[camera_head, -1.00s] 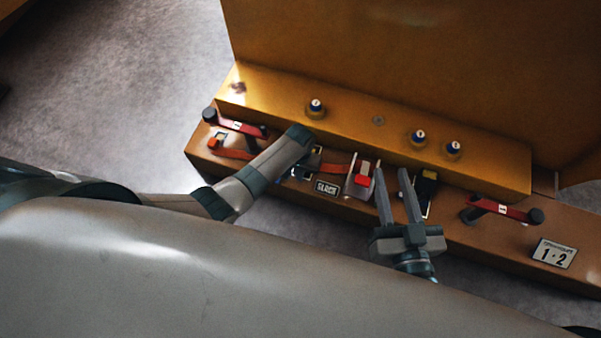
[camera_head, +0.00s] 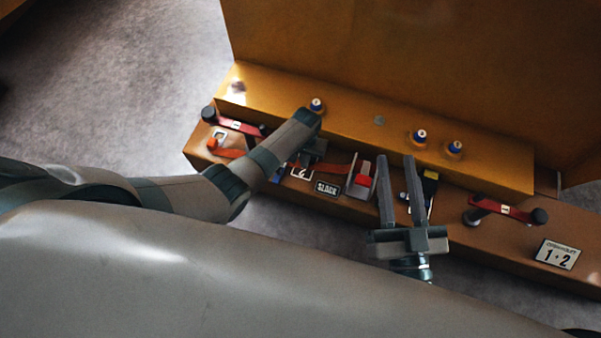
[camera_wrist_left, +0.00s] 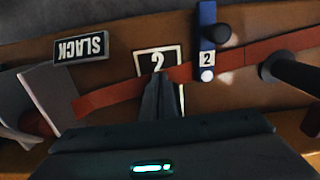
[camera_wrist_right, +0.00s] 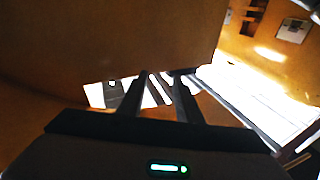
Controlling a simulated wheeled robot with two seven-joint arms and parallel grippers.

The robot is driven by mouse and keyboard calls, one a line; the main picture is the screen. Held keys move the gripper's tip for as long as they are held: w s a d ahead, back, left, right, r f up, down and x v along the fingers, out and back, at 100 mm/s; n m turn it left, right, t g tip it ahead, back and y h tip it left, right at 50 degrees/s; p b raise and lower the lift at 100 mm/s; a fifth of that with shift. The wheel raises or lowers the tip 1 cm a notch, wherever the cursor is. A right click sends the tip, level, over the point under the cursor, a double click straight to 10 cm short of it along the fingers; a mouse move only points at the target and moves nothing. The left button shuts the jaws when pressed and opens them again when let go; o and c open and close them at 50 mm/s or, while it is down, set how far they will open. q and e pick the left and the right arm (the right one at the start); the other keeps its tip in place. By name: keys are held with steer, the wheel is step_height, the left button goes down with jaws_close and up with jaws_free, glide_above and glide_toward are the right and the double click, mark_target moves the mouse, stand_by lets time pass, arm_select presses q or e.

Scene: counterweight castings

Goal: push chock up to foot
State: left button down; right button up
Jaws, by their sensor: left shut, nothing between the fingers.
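A black block with a yellow top (camera_head: 430,178), which may be the chock, sits on the brown ledge (camera_head: 480,237), partly hidden behind my right gripper. The foot cannot be made out for certain. My right gripper (camera_head: 396,158) is open, its two fingers apart and pointing at the casting, just left of that block; its fingers (camera_wrist_right: 163,78) also show apart in the right wrist view. In the head view my left arm largely hides this gripper.
Red levers stand at left (camera_head: 240,127) and right (camera_head: 503,209). A blue slider (camera_wrist_left: 207,40) is near my left gripper. The orange casting (camera_head: 400,60) rises behind.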

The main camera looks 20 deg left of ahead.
arm_select(q)
steer(key=shift+w, duration=0.75)
steer(key=shift+w+r, duration=0.1)
arm_select(e)
steer(key=shift+s+a+r+t+y, duration=0.1)
steer(key=shift+s+r+t+y, duration=0.1)
steer(key=shift+r+t, duration=0.25)
steer(key=shift+s+r+t+y, duration=0.1)
steer(key=shift+s+r+t, duration=0.15)
steer(key=shift+r, duration=0.25)
steer(key=shift+w+f, duration=0.1)
